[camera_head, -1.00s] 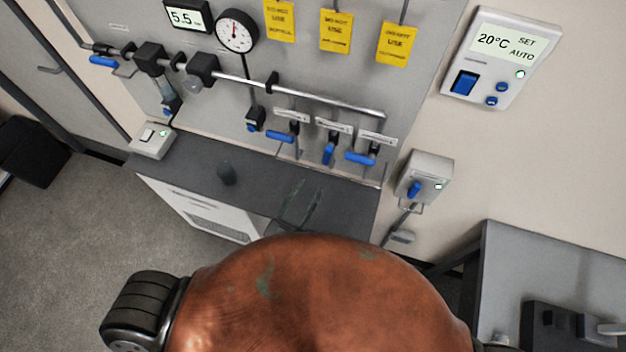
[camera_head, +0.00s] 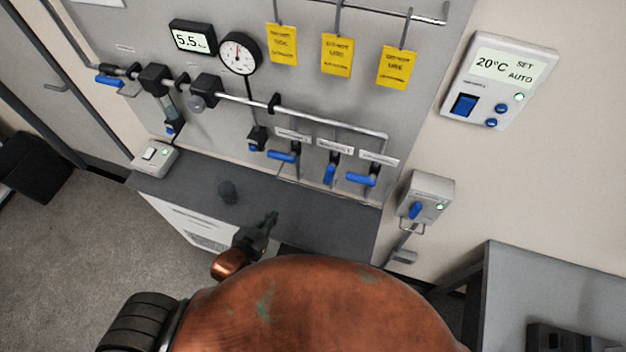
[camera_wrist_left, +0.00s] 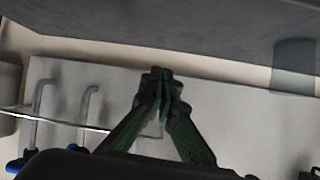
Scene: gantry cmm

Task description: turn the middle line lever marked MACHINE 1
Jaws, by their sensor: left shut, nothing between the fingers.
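The middle line lever (camera_head: 329,174) is blue and hangs steeply down below a pipe on the grey wall panel. Its white label (camera_head: 335,146) is too small to read. A left line lever (camera_head: 282,156) and a right line lever (camera_head: 361,179) lie nearly level on either side. My left gripper (camera_head: 271,218) is shut and empty, over the dark counter, below and left of the middle lever and apart from it. In the left wrist view its fingertips (camera_wrist_left: 161,76) meet. My right gripper is not in view.
Yellow tags (camera_head: 337,55) hang above. A control box with a blue knob (camera_head: 426,198) is at the right. Space before the levers looks clear.

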